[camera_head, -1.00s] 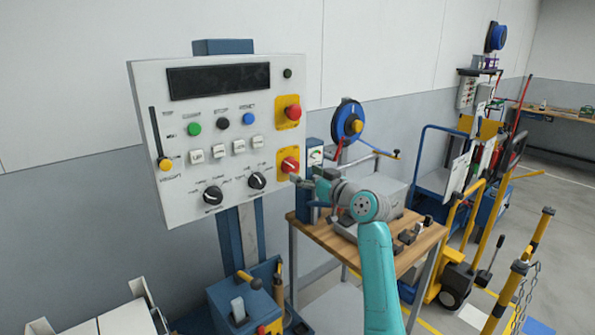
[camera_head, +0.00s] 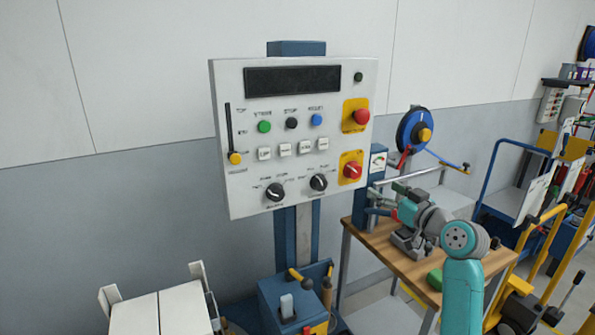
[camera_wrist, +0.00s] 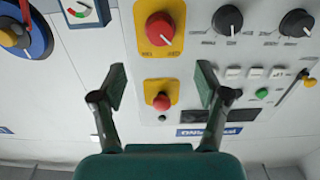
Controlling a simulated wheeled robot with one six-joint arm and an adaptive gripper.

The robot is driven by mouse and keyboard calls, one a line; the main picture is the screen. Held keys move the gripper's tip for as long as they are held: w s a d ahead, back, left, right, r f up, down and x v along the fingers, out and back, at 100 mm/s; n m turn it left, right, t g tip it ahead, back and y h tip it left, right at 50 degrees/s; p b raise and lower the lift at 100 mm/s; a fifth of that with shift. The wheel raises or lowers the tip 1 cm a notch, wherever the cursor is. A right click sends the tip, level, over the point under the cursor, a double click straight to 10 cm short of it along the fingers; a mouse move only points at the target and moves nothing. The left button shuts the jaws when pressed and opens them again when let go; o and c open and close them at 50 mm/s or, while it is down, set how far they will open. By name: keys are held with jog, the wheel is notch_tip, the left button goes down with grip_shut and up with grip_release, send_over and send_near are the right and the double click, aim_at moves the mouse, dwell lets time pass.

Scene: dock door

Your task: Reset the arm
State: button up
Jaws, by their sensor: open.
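My gripper (camera_head: 388,199) is at the end of my teal arm, right of and below the white control panel (camera_head: 350,82) in the head view. In the wrist view my gripper (camera_wrist: 160,88) is open and empty, its two dark fingers apart. A red button on a yellow plate (camera_wrist: 161,101) shows between the fingers, and a red rotary switch on a yellow plate (camera_wrist: 160,28) lies above it in that view. No finger visibly touches the panel.
A wooden bench (camera_head: 372,240) stands below my arm with a grey machine on it. A blue hose reel (camera_head: 408,130) is on the wall behind. A blue pedestal box (camera_head: 280,300) stands below the panel. Yellow posts and carts are at the right.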

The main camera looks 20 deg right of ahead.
jog(key=s+a+f+m+h, duration=0.1)
jog(key=s+a+f, duration=0.2)
jog(key=a+f, duration=0.35)
jog(key=s+a+f+m+g+h, duration=0.1)
jog(key=s+a+f, duration=0.25)
jog(key=f, duration=0.65)
jog(key=s+a+f+m, duration=0.2)
jog(key=s+a+f, duration=0.15)
jog(key=f, duration=0.45)
jog(key=s+a+f+g+h, duration=0.1)
jog(key=s+a+f, duration=0.3)
jog(key=s, duration=0.3)
jog(key=s+a+f+g, duration=0.1)
jog(key=s+a+f, duration=0.35)
jog(key=s, duration=0.25)
jog(key=s+a+r+n, duration=0.1)
jog(key=s+a, duration=0.2)
jog(key=s, duration=0.6)
jog(key=s+a+r+n+y, duration=0.1)
jog(key=s+a+r, duration=0.1)
jog(key=s, duration=0.7)
jog(key=s+a+r+n+y, duration=0.1)
jog(key=s+a+r, duration=0.1)
jog(key=s, duration=0.6)
jog(key=shift+s+a, duration=0.4)
jog(key=shift+a, duration=0.45)
jog(key=shift+r, duration=0.1)
